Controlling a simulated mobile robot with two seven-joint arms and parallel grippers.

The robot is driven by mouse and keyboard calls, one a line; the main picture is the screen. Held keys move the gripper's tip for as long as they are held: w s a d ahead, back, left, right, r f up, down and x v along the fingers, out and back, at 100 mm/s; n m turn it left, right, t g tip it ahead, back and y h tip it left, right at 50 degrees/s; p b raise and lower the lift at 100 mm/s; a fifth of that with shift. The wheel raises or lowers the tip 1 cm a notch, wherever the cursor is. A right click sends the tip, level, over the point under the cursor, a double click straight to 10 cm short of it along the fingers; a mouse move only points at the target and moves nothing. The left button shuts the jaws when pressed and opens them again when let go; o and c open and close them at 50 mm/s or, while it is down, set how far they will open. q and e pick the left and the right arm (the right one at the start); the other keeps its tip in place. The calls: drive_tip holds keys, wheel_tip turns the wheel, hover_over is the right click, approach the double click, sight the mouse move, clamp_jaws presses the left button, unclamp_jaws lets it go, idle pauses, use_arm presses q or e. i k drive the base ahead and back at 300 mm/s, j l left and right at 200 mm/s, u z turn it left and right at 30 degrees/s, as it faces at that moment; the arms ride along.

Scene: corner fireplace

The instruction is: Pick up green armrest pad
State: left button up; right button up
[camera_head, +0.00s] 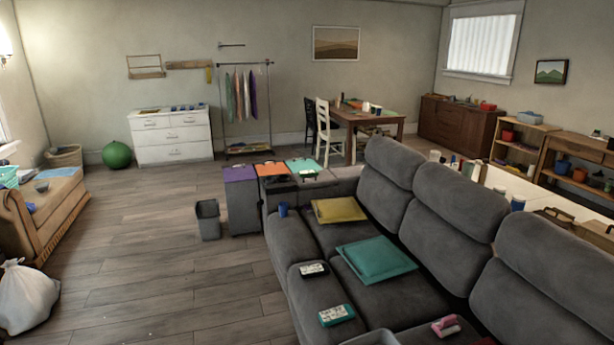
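A green pad (300,164) lies flat at the right end of a row of three pads, on top of a grey block like an armrest at the sofa's far end. An orange pad (271,169) lies to its left, and a purple pad (240,173) is at the row's left end. Small dark items lie on or beside the orange and green pads; they are too small to name. A larger teal-green cushion (377,259) lies on the sofa seat, nearer to me. Neither of my grippers is in view.
The grey sofa (290,249) fills the right foreground, with a yellow cushion (339,210) and small boxes on it. A grey bin (208,219) stands left of the armrest block. A white bag (26,298) sits at lower left. The wood floor between is clear.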

sight(310, 173)
drive_tip(key=i+j+u, duration=0.1)
drive_tip(key=u, duration=0.25)
drive_tip(key=i+u, duration=0.2)
drive_tip(key=u, duration=0.2)
drive_tip(key=i, duration=5.75)
drive_tip(key=i+z, duration=0.15)
drive_tip(key=i, duration=0.65)
drive_tip(key=i+j+z, duration=0.1)
drive_tip(key=z, duration=2)
drive_tip(key=i+z, duration=0.1)
drive_tip(key=z, duration=0.35)
drive_tip(key=j+z, duration=0.1)
drive_tip(key=z, duration=0.8)
drive_tip(key=i+j, duration=0.05)
drive_tip(key=j, duration=0.05)
